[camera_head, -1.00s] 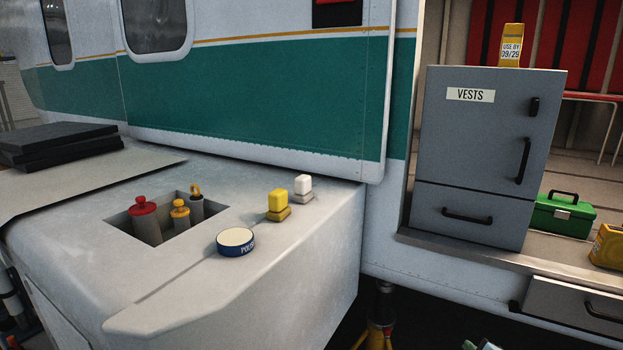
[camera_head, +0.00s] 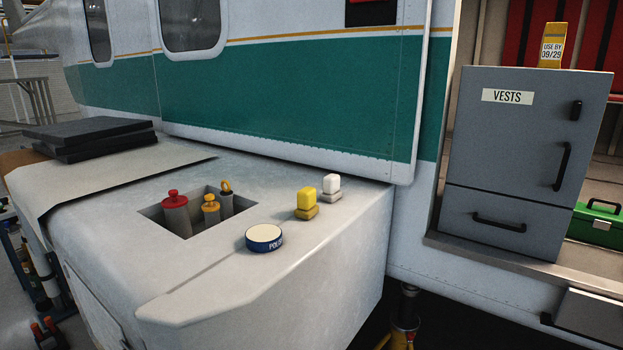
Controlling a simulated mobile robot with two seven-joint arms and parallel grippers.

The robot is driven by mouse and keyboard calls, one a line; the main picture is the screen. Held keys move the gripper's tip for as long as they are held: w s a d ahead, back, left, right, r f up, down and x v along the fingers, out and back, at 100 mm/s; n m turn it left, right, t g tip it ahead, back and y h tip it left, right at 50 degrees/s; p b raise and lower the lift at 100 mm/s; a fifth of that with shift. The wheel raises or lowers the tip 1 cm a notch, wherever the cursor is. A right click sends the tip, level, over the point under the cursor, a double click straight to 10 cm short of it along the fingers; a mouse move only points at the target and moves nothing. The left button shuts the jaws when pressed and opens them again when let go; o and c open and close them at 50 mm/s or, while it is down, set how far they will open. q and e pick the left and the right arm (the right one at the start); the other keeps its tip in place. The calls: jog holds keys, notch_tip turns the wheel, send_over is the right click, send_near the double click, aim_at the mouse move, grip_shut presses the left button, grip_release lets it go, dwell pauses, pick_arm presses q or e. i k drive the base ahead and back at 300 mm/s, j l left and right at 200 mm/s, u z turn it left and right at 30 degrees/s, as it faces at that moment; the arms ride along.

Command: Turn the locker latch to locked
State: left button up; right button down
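The grey locker (camera_head: 508,139) labelled VESTS stands in the open cabin doorway at the right. Its latch (camera_head: 576,110) is a small dark upright piece at the upper right of the locker door. Below the latch is a black vertical door handle (camera_head: 562,166). The locker door looks shut. Whether the latch is at locked cannot be told from here. Neither of my grippers shows in the head view.
The white sponson (camera_head: 330,235) at left-centre holds a round tin (camera_head: 264,238), two small blocks and a recess with capped cylinders. Dark floor shows below the doorway.

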aim_at(575, 112)
jog(key=z, duration=1.35)
jog(key=i+l+u, duration=0.2)
jog(key=i+l, duration=0.2)
jog(key=l, duration=0.25)
jog(key=i+l+u, duration=0.15)
jog(key=l, duration=0.2)
jog(key=i+l+u, duration=0.1)
jog(key=i+l, duration=0.15)
jog(key=i+l+u, duration=0.1)
jog(key=l, duration=0.4)
jog(key=i+l+u, duration=0.1)
jog(key=l, duration=0.3)
jog(key=i+l+u, duration=0.1)
jog(key=i+l, duration=0.15)
jog(key=l, duration=0.15)
jog(key=i+l+u, duration=0.15)
jog(key=l, duration=0.3)
